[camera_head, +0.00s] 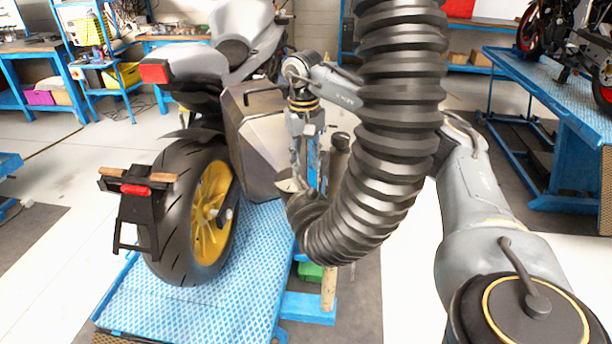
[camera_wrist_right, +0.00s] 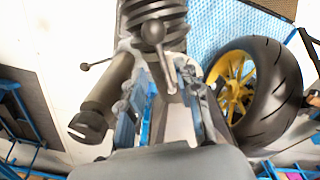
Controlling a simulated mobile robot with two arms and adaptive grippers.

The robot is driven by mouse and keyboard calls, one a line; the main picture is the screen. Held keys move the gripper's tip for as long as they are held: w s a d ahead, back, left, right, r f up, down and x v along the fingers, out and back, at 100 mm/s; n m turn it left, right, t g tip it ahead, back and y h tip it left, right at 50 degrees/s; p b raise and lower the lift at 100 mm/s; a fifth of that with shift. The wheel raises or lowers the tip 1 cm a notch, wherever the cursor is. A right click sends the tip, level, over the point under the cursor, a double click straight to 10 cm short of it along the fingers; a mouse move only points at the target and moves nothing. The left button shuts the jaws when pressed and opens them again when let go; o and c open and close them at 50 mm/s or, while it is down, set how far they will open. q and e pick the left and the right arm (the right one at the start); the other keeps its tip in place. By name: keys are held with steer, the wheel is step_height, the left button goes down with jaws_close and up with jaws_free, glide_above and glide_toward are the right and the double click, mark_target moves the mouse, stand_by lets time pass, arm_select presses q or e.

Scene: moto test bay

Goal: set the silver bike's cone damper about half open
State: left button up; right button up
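The silver bike (camera_head: 245,30) stands on a blue lift, rear wheel toward me. A thick black ribbed hose (camera_head: 400,110) hangs in front of my right arm and curves left to a cone end (camera_head: 292,187) beside the bike's silver box-shaped silencer. My right gripper (camera_head: 307,178) points down just above that end, its fingers apart. In the right wrist view the gripper (camera_wrist_right: 172,92) is open, with a grey lever-like part with a round dark head (camera_wrist_right: 165,62) between or beyond its fingers. Contact and the damper's angle cannot be told. My left gripper is out of view.
The blue lift deck (camera_head: 190,310) lies under the bike. A post with a dark top (camera_head: 337,165) stands close right of my gripper. Another blue bench (camera_head: 560,110) with a bike is at right. The pale floor between is clear.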

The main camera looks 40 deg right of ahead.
mark_target(306, 185)
steer(key=shift+f+p, duration=0.45)
steer(key=shift+f, duration=2.3)
jaws_close()
